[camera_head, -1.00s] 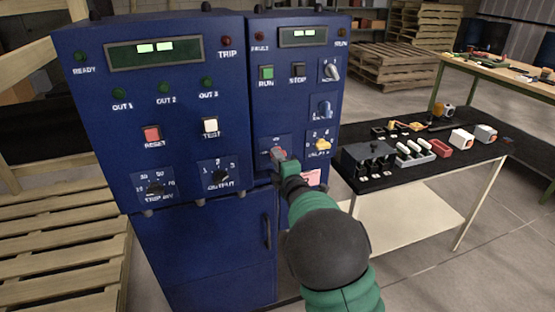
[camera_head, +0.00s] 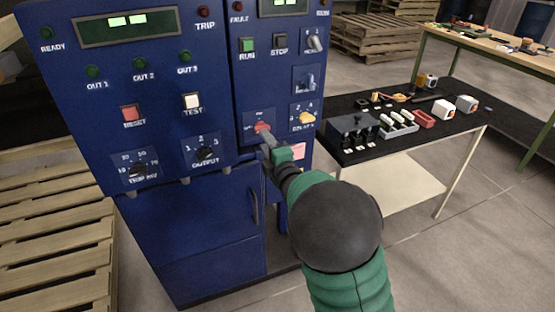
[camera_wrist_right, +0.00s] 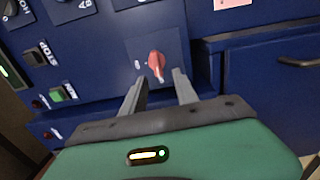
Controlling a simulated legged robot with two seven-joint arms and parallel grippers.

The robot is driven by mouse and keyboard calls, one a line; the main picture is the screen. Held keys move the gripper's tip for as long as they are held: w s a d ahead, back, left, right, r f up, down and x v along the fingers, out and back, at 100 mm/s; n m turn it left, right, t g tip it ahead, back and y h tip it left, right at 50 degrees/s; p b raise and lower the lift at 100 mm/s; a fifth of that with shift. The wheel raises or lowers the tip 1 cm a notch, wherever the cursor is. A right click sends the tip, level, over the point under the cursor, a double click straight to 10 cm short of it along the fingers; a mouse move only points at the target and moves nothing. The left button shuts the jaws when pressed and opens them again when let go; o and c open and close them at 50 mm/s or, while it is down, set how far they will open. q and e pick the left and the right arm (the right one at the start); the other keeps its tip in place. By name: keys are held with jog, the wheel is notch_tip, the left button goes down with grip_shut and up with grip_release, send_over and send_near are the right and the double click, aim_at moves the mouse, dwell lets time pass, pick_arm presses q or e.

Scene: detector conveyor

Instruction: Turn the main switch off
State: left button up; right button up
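The main switch is a small red rotary knob (camera_head: 262,128) on a square plate low on the right blue cabinet. In the right wrist view the red knob (camera_wrist_right: 156,62) stands just beyond and between the two fingertips. My right gripper (camera_head: 268,140) is at the panel right by the knob; its fingers (camera_wrist_right: 158,80) are apart with nothing clearly held between them. Part of the knob's plate is hidden by the gripper in the head view. My left gripper is not in view.
A black-topped table (camera_head: 345,158) with several small parts stands to the right. Wooden pallets (camera_head: 60,240) lie at left.

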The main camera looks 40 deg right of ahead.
jog(key=v, duration=1.2)
jog(key=shift+w+a+r, duration=0.1)
jog(key=shift+w+r, duration=0.05)
